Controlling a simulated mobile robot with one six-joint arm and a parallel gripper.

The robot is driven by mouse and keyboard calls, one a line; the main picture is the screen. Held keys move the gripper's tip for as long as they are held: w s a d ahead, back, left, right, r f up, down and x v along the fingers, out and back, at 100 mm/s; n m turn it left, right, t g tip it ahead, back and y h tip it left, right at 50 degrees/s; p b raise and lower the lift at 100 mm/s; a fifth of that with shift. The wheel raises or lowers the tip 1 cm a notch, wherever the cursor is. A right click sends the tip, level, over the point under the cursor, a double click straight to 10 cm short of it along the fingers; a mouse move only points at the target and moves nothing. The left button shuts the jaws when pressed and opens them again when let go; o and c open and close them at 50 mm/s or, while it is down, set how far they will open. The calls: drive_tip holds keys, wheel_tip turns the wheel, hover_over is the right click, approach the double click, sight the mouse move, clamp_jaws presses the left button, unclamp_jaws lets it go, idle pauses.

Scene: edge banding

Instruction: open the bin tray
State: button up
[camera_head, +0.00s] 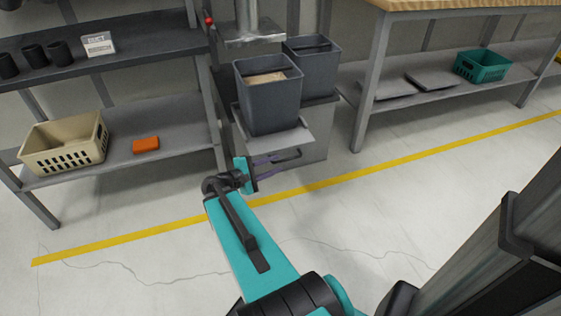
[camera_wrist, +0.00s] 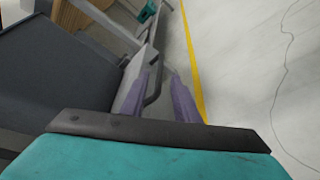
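The bin tray (camera_head: 296,141) is a light grey shelf at the front of a low grey cabinet (camera_head: 312,150). A dark grey bin (camera_head: 268,112) with some brown contents stands on it, and a second grey bin (camera_head: 318,72) stands behind. A dark bar handle (camera_head: 288,155) is at the tray's front; it also shows in the wrist view (camera_wrist: 155,88). My gripper (camera_head: 268,166) has two purple fingers at the handle. In the wrist view, my gripper (camera_wrist: 158,84) is open, with the bar showing between the separated fingers. Contact is not clear.
A shelf rack (camera_head: 110,160) on the left holds a beige basket (camera_head: 66,145) and an orange block (camera_head: 146,144). A workbench (camera_head: 440,15) stands right, with a teal basket (camera_head: 482,66) below. The floor in front, with a yellow line (camera_head: 400,160), is clear.

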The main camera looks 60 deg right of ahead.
drive_tip(key=p+v, duration=0.1)
drive_tip(key=v, duration=0.5)
drive_tip(key=shift+a, duration=0.15)
drive_tip(key=shift+w+r, duration=0.1)
drive_tip(key=shift+r, duration=0.05)
idle(0.3)
